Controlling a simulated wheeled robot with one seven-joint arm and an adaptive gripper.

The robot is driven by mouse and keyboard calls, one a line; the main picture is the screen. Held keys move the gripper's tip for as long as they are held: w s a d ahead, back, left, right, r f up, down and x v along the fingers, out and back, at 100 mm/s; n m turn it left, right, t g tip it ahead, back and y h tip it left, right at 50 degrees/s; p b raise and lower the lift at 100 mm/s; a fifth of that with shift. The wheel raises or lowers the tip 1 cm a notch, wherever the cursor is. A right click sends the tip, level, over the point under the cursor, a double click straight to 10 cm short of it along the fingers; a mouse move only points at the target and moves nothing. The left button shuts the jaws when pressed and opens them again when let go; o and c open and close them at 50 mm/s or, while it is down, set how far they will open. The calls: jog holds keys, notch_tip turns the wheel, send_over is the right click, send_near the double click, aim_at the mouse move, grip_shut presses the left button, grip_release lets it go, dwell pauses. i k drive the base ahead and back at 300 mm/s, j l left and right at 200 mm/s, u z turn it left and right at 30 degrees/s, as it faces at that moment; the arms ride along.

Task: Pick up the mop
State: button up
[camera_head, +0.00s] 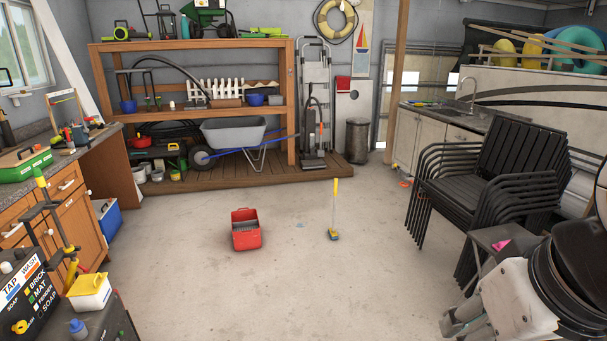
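The mop (334,212) stands upright on the concrete floor near the middle of the view. It has a thin pale pole, a yellow grip at the top and a small yellow and blue-grey head on the floor. It is apart from everything around it. My gripper (462,318) appears at the lower right, in front of my folded arm and well to the right of the mop. I see nothing held in it, but its finger opening is unclear.
A red bucket (246,236) sits left of the mop. Stacked black chairs (487,180) stand at the right. A wooden workbench (72,205) and a dark cart (100,315) line the left. A wheelbarrow (233,133) is at the back. The floor around the mop is mostly clear.

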aim_at(333, 233)
jog(key=i, duration=3.85)
jog(key=i+j+z, duration=0.2)
jog(key=i, duration=0.55)
jog(key=l, duration=0.1)
